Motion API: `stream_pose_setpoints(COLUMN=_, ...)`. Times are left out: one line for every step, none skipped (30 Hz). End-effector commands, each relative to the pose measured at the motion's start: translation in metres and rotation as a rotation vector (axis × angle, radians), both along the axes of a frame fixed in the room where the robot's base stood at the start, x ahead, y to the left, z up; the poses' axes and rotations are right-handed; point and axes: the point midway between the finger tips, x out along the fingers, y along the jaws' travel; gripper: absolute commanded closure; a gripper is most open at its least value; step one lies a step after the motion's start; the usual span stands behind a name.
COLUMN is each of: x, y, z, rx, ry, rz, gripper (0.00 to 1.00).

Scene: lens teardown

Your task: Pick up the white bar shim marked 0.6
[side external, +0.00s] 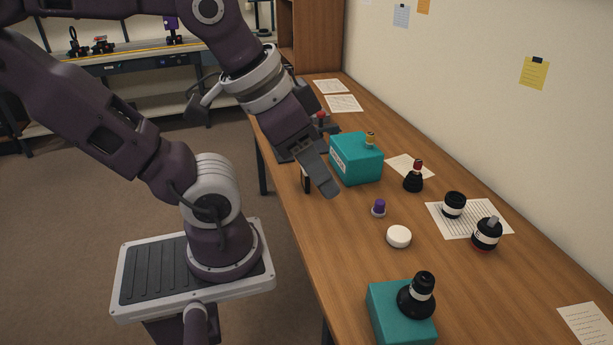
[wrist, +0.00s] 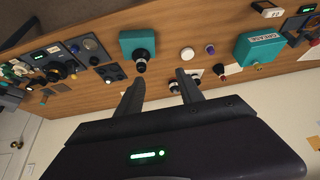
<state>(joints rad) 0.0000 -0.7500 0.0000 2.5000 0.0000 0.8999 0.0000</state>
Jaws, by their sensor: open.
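A small dark block with a pale, marked face (wrist: 272,13) lies near the table's far edge at the top right of the wrist view. It may be the white bar shim, but the mark is too small to read. What looks like the same block (side external: 305,181) stands by the table's left edge in the side view, mostly dark there. My gripper (side external: 330,188) hangs above the table, just right of that block in the picture and in front of a teal box. In the wrist view my gripper (wrist: 160,77) is open, with nothing between its fingers.
A labelled teal box (side external: 357,160) stands near the block. A white disc (side external: 398,237), a purple-capped piece (side external: 379,208) and dark lens parts (side external: 487,233) lie farther right. A second teal box (side external: 385,310) carries a black part (side external: 416,297). Bare wood lies between them.

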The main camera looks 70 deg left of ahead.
Motion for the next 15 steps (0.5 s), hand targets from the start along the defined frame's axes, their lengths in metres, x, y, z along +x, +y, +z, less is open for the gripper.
stream_pose_setpoints(x=0.0, y=0.0, z=0.0, rx=0.0, ry=0.0, rz=0.0, gripper=0.56)
stream_pose_setpoints(x=0.0, y=0.0, z=0.0, rx=0.0, ry=0.0, rz=0.0, gripper=0.56)
stream_pose_setpoints(x=0.0, y=0.0, z=0.0, rx=0.0, ry=0.0, rz=0.0, gripper=0.56)
stream_pose_setpoints(x=0.0, y=0.0, z=0.0, rx=0.0, ry=0.0, rz=0.0, gripper=0.56)
stream_pose_setpoints(x=0.0, y=0.0, z=0.0, rx=0.0, ry=0.0, rz=0.0, gripper=0.56)
stream_pose_setpoints(x=0.0, y=0.0, z=0.0, rx=0.0, ry=0.0, rz=0.0, gripper=0.55)
stream_pose_setpoints(x=0.0, y=0.0, z=0.0, rx=0.0, ry=0.0, rz=0.0, gripper=0.55)
stream_pose_setpoints(x=0.0, y=0.0, z=0.0, rx=0.0, ry=0.0, rz=0.0, gripper=0.55)
stream_pose_setpoints(x=0.0, y=0.0, z=0.0, rx=0.0, ry=0.0, rz=0.0, gripper=0.55)
stream_pose_setpoints(x=0.0, y=0.0, z=0.0, rx=0.0, ry=0.0, rz=0.0, gripper=0.55)
stream_pose_setpoints(x=0.0, y=0.0, z=0.0, rx=0.0, ry=0.0, rz=0.0, gripper=0.55)
stream_pose_setpoints(x=0.0, y=0.0, z=0.0, rx=0.0, ry=0.0, rz=0.0, gripper=0.55)
stream_pose_setpoints(x=0.0001, y=0.0007, z=-0.0005, rx=0.003, ry=0.003, rz=0.001, gripper=0.55)
stream_pose_setpoints(x=0.0006, y=0.0029, z=-0.002, rx=0.013, ry=0.014, rz=0.001, gripper=0.55)
stream_pose_setpoints(x=0.002, y=0.0091, z=-0.0067, rx=0.039, ry=0.046, rz=0.004, gripper=0.55)
